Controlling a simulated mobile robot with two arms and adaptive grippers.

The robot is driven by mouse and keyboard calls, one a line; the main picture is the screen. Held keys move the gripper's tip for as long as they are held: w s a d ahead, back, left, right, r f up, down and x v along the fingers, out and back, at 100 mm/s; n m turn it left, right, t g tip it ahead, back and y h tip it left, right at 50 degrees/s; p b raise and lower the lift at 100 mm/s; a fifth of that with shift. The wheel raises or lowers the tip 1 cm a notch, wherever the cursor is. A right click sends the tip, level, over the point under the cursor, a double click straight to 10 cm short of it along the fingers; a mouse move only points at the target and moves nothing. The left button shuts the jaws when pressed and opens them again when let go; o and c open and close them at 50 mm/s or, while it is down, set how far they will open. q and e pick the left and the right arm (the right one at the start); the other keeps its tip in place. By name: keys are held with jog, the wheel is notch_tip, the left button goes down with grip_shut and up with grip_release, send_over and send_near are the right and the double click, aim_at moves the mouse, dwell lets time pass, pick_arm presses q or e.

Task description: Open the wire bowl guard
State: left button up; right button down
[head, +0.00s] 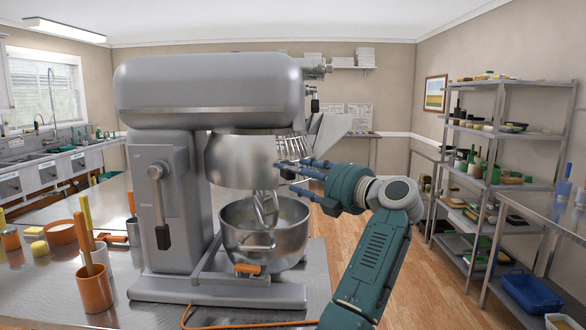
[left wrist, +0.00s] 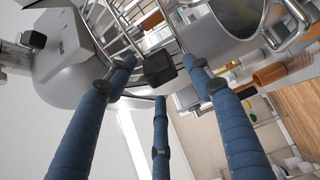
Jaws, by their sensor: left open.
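The grey stand mixer (head: 208,85) stands on a steel table, with its steel bowl (head: 285,240) and beater (head: 265,208) below the head. The wire bowl guard (head: 292,147) shows as thin bars right of the mixer head; no bars cross the bowl's front. A steel chute (head: 328,135) is beside the bars. My left gripper (head: 298,172) is at the guard's right side, its fingers pointing left. In the left wrist view its three blue fingers are spread around a black knob (left wrist: 158,68) close to the guard's bars (left wrist: 122,28). Contact is unclear. My right gripper is out of view.
Left of the mixer, an orange crock (head: 94,290) with utensils and several small items stand on the table. A steel shelf rack (head: 485,130) with bottles and dishes is at the right, beside another steel table (head: 545,212). Wooden floor lies between.

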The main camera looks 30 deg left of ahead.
pick_arm(q)
jog(key=shift+x, duration=1.05)
grip_shut()
jog(key=shift+w, duration=0.1)
